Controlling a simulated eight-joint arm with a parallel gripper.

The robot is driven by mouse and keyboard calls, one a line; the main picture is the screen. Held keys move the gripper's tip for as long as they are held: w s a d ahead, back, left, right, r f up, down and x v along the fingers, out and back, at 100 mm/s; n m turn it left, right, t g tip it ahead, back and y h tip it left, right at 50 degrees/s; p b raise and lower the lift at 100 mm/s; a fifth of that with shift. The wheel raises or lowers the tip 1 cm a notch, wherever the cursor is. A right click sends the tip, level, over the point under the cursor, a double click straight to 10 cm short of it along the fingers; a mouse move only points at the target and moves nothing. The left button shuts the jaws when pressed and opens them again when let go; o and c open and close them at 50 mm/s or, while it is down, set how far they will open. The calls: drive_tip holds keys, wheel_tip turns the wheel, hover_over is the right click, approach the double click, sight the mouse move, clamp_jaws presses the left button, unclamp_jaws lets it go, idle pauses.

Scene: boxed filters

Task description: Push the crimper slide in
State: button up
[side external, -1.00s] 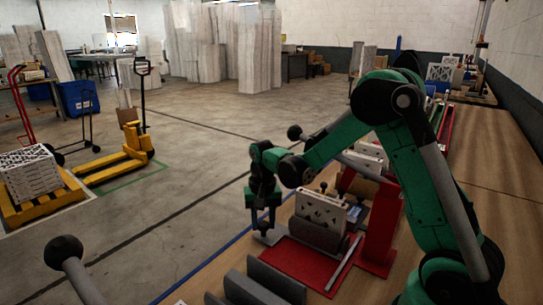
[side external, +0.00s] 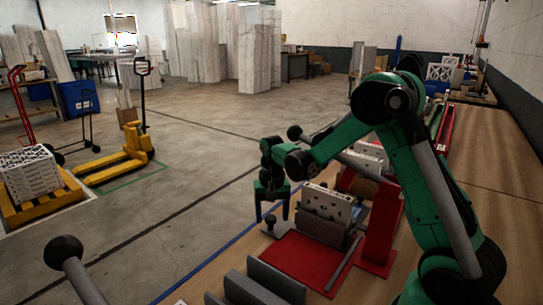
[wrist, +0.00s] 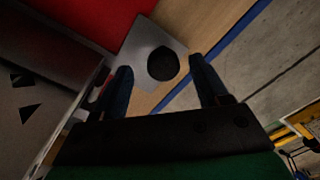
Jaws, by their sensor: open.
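The crimper slide is a grey body (side external: 322,229) on a red base (side external: 298,255), carrying a white perforated piece (side external: 327,203). A grey plate with a round black knob (side external: 270,219) sticks out at its left end. My gripper (side external: 272,211) is open and points down at the knob, with one finger to each side. In the wrist view the black knob (wrist: 163,65) lies between the spread fingers (wrist: 160,73), with gaps visible on both sides. I cannot tell whether a finger touches the slide.
A red upright block (side external: 382,222) stands right of the slide. Grey rails (side external: 275,279) lie in front of it on the wooden bench. A grey bar with a black ball end (side external: 63,250) is at the near left.

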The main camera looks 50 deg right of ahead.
drive_tip(key=shift+r, duration=2.8)
drive_tip(key=shift+a+r, duration=0.15)
drive_tip(key=s+a+r+n+t, duration=0.5)
drive_tip(key=s+a+n+t, duration=0.2)
drive_tip(key=a, duration=0.5)
drive_tip(key=shift+s+n, duration=0.85)
drive_tip(key=shift+n, duration=0.15)
